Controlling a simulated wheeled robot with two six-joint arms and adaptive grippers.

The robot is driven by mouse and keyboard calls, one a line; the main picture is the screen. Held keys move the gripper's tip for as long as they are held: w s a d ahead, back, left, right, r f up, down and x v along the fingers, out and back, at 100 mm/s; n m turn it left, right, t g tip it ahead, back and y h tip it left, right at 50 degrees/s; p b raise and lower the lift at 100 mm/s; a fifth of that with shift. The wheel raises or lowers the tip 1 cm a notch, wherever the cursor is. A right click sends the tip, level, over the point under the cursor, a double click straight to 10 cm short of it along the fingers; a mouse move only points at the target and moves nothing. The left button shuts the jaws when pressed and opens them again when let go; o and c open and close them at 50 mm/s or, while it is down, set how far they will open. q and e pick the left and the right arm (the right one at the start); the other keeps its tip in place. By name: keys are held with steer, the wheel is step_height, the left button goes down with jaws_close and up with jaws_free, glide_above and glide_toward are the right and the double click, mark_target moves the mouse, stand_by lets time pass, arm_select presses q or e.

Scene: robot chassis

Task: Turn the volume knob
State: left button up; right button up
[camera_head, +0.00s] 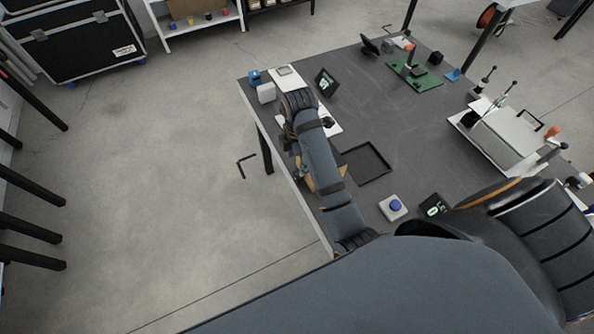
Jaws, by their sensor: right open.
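A white panel (334,129) lies on the table, partly covered by my arm, with a small dark round part (327,121) that looks like a knob. A dark display (326,82) with a pale readout stands just behind it. I cannot tell for sure that this is the volume knob. My right gripper (300,173) is small and mostly hidden beside my arm link, near the table's left edge and nearer to me than the panel. It is open and appears apart from the panel. My left gripper is not in view.
A white box with a blue round top (393,206) and a dark display (435,207) stand nearer. A black square frame (367,163) lies mid-table. A green board (414,76) and a grey-white device (508,134) stand farther right.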

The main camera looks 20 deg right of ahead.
mark_target(297, 174)
step_height(297, 174, down, 5)
steer(key=b, duration=0.3)
steer(key=shift+w+r, duration=0.1)
steer(key=shift+r, duration=0.1)
steer(key=f, duration=0.2)
steer(key=f+b, duration=0.1)
steer(key=shift+w+f, duration=0.3)
steer(key=shift+f, duration=0.1)
steer(key=shift+s+f, duration=0.1)
steer(key=shift+f, duration=0.6)
steer(key=c, duration=1.2)
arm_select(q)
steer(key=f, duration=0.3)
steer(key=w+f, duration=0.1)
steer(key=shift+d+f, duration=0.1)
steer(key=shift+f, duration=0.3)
arm_select(e)
steer(key=shift+o, duration=0.2)
